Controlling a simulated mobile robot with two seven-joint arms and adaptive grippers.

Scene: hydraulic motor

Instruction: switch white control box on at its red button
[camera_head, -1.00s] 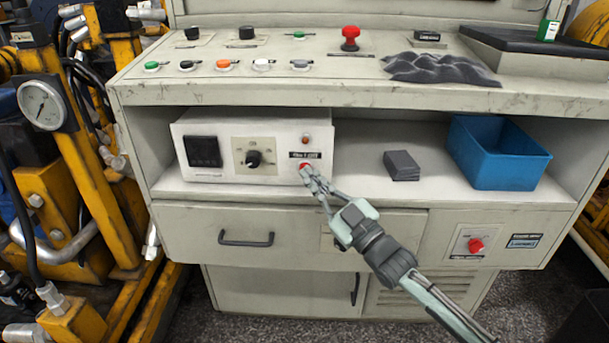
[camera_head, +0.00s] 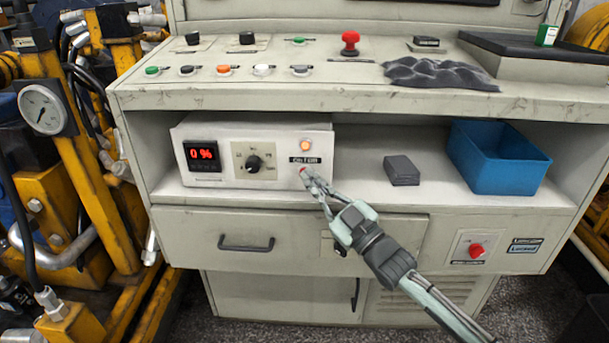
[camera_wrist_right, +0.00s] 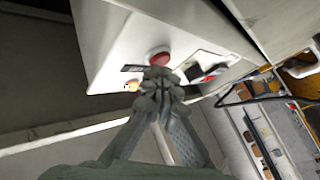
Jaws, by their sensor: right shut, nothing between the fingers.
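The white control box (camera_head: 225,134) stands on the shelf of the console in the head view. Its display (camera_head: 203,155) is lit and reads "0 %" in red. The lamp (camera_head: 306,145) at its upper right glows orange. The red button (camera_head: 302,170) is below the lamp, partly hidden by my fingertips; it also shows in the right wrist view (camera_wrist_right: 158,54). My right gripper (camera_head: 308,177) is shut and empty, its fingertips at the button, touching or very close. In the wrist view the fingertips (camera_wrist_right: 157,80) overlap the button's lower edge. My left gripper is not in view.
A dark grey block (camera_head: 402,170) and a blue bin (camera_head: 497,158) stand on the same shelf to the right. The console top (camera_head: 345,88) overhangs the shelf. A drawer handle (camera_head: 246,243) sticks out below. Yellow machinery (camera_head: 75,165) stands at the left.

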